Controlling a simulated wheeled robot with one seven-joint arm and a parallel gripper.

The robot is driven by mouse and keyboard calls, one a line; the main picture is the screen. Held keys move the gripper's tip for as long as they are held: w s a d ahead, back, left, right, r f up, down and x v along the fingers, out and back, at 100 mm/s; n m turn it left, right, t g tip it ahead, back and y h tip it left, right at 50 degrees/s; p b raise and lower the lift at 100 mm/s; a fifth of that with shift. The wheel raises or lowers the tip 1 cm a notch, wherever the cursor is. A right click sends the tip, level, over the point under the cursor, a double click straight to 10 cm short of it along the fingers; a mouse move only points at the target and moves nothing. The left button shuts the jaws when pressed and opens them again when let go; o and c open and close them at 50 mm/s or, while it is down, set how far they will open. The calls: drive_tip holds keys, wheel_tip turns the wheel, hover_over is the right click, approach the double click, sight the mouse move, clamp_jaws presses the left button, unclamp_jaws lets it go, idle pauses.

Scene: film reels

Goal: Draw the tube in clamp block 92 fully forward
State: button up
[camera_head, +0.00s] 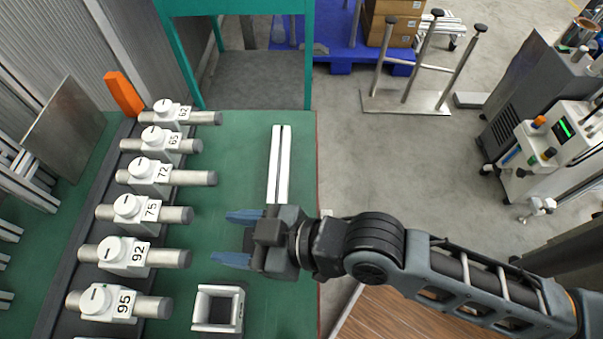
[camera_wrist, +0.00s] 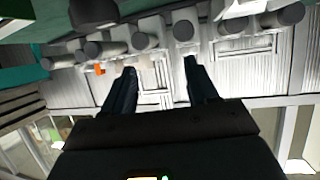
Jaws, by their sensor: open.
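A gap shows between fingers and tube. In the wrist view my open fingers (camera_wrist: 160,68) reach toward a row of round tube ends; the numbers are not readable there, so I cannot tell which tube is 92's.
Block 75 (camera_head: 148,211) with its tube lies just beyond, and block 95 (camera_head: 124,303) just nearer. A white square frame (camera_head: 219,311) sits on the green table right of block 95. Two white bars (camera_head: 279,165) lie beyond my gripper. An orange piece (camera_head: 123,93) stands at the far end.

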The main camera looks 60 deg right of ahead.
drive_tip(key=s+d+r+m+t+h+p, duration=0.1)
drive_tip(key=s+d+r+p, duration=0.3)
drive_tip(key=s, duration=0.4)
drive_tip(key=s+d+r+m+t+h+p, duration=0.1)
drive_tip(key=s+d+r+m+h+p, duration=0.2)
drive_tip(key=s+d+r, duration=0.3)
drive_tip(key=shift+s+r+h+p, duration=0.5)
drive_tip(key=shift+s+r, duration=0.75)
drive_tip(key=shift+r, duration=0.45)
drive_tip(key=shift+d, duration=0.1)
drive_tip(key=n+g+y+b, duration=0.3)
drive_tip(key=n+y+b, duration=0.2)
drive_tip(key=n+y, duration=0.15)
approach(186, 257)
drive_tip(key=x, duration=0.3)
drive_tip(key=shift+w+a+f+y, duration=0.25)
drive_tip(key=shift+w, duration=0.25)
drive_tip(key=shift+p+x, duration=0.55)
drive_tip(key=shift+x, duration=3.05)
drive_tip(key=shift+f, duration=0.1)
